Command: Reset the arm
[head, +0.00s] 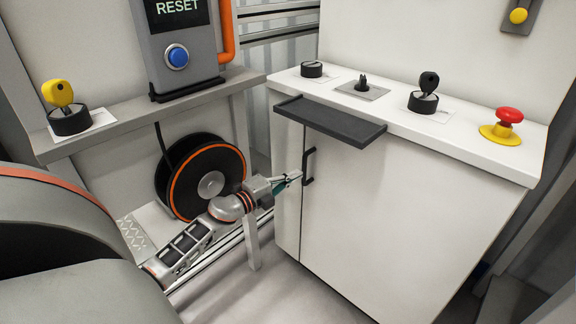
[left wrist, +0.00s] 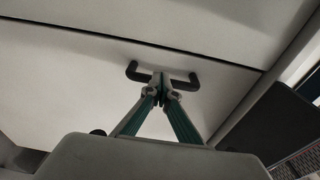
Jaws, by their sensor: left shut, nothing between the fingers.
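My left gripper (head: 292,178) is shut and empty, beside the cabinet's dark door handle (head: 308,166). In the left wrist view its fingertips (left wrist: 161,84) meet in front of the middle of the handle (left wrist: 186,82); whether they touch it I cannot tell. The cabinet door (head: 385,220) looks closed. A grey box with a screen reading RESET (head: 178,8) and a blue button (head: 177,57) stands on the left ledge, away from the gripper. My right gripper is not in view.
A yellow key switch (head: 58,95) is on the left ledge (head: 150,115). The white cabinet top carries a black key switch (head: 427,88) and a red emergency button (head: 507,120). A dark shelf (head: 330,122) juts out above the door. A cable reel (head: 190,160) stands behind my left arm.

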